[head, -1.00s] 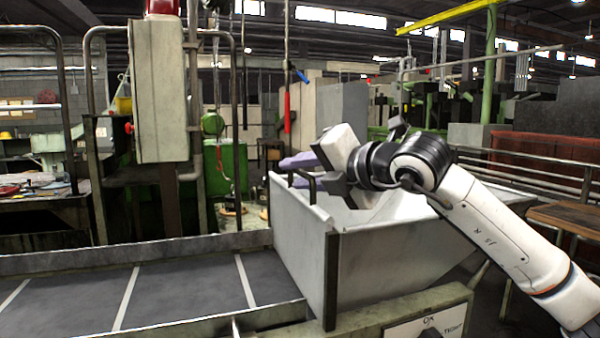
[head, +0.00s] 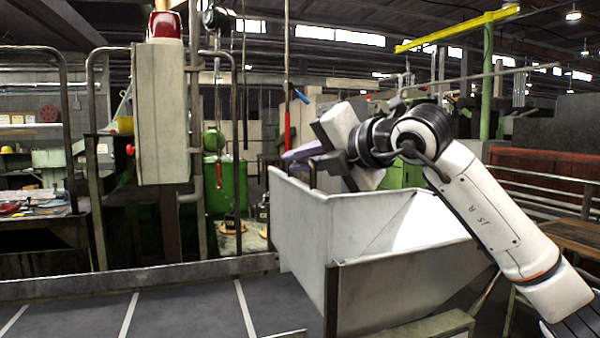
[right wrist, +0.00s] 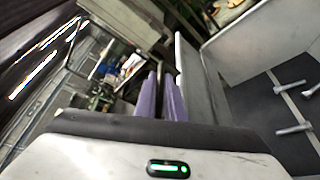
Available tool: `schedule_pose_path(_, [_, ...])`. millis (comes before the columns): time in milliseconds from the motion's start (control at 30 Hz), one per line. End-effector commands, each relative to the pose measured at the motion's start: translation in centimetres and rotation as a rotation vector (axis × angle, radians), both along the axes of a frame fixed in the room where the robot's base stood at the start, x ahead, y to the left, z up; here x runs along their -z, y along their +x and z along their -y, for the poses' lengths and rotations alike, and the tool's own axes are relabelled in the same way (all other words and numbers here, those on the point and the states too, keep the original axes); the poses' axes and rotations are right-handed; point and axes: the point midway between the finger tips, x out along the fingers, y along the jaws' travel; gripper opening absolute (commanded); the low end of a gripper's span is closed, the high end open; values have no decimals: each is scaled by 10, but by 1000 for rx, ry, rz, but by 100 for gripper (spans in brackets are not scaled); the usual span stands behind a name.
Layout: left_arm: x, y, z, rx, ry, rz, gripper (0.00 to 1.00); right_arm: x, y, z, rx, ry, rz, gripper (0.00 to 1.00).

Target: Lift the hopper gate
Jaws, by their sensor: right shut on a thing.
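The hopper gate (head: 298,225) is a pale grey metal plate at the left end of the hopper (head: 410,290), in the middle of the head view. Its upper part stands above the hopper's side rim, and its lower edge is clear of the belt. My right gripper (head: 300,156) is at the gate's top edge, shut on the dark gate handle (head: 312,177), which it largely hides. The purple fingers (right wrist: 160,98) show close together in the right wrist view, with the handle hidden there. My left gripper is not in view.
A dark conveyor belt (head: 180,308) with white cross lines runs left from the gate. A control box (head: 160,115) with a red lamp (head: 164,24) stands at left behind it. Several silver bolt-like pieces (right wrist: 292,129) lie on a dark surface in the right wrist view.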

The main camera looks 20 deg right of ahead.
Motion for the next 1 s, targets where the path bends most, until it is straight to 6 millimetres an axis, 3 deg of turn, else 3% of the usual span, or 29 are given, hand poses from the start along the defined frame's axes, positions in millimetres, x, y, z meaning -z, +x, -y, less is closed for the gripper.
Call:
schedule_pose_path(167, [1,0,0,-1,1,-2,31,-6,0,2,5,5,14,0])
schedule_pose_path(200, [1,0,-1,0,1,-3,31,-6,0,2,5,5,14,13])
schedule_pose_path(300, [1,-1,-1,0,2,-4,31,-4,0,2,4,3,13,28])
schedule_pose_path(667, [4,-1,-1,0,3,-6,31,-2,-4,3,2,0,6,28])
schedule_pose_path(1000, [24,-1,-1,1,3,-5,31,-14,-58,25,4,1,12,28])
